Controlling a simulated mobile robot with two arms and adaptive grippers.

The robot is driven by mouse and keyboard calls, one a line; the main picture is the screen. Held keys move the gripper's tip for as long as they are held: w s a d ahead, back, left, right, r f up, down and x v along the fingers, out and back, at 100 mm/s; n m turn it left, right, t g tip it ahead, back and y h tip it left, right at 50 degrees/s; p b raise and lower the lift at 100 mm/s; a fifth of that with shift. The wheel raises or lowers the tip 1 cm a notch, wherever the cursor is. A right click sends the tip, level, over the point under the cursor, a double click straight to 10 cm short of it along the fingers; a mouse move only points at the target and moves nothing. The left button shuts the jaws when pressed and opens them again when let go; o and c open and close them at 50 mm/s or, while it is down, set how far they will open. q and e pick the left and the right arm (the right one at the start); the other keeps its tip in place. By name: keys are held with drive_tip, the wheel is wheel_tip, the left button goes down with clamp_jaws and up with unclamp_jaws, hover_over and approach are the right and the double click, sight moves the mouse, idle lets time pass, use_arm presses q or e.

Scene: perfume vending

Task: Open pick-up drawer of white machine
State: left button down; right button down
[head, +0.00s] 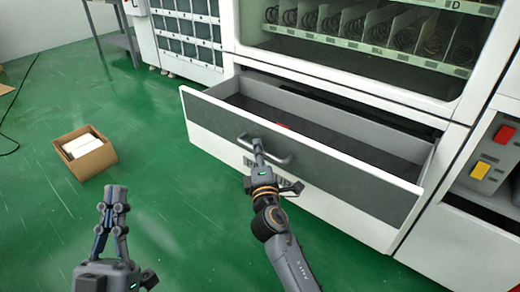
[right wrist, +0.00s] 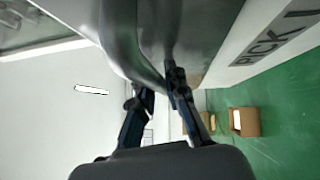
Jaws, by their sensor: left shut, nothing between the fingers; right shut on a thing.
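The pick-up drawer (head: 330,160) of the white machine (head: 350,68) is pulled out, and its dark inside shows from above in the head view. A small red thing lies inside it. The grey handle (head: 270,150) is on the drawer's front. My right gripper (head: 257,148) is shut on this handle. In the right wrist view the fingers (right wrist: 160,92) close around the handle bar (right wrist: 130,45), with the "PICK" lettering to the right. My left gripper (head: 115,195) is shut and empty, low on the left above the green floor, apart from the machine.
An open cardboard box (head: 85,153) with white things stands on the floor at the left. Another white machine with red and yellow parts (head: 490,150) is at the right. A table (head: 115,40) stands at the back left. The floor before the drawer is clear.

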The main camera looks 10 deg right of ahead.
idle(0.3)
drive_tip(key=c, duration=1.3)
unclamp_jaws()
drive_tip(key=shift+c, duration=0.2)
drive_tip(key=s+a+f, duration=0.1)
drive_tip(key=s, duration=1.1)
drive_tip(key=shift+a+f, duration=0.2)
drive_tip(key=shift+f, duration=0.15)
drive_tip(key=shift+w, duration=0.1)
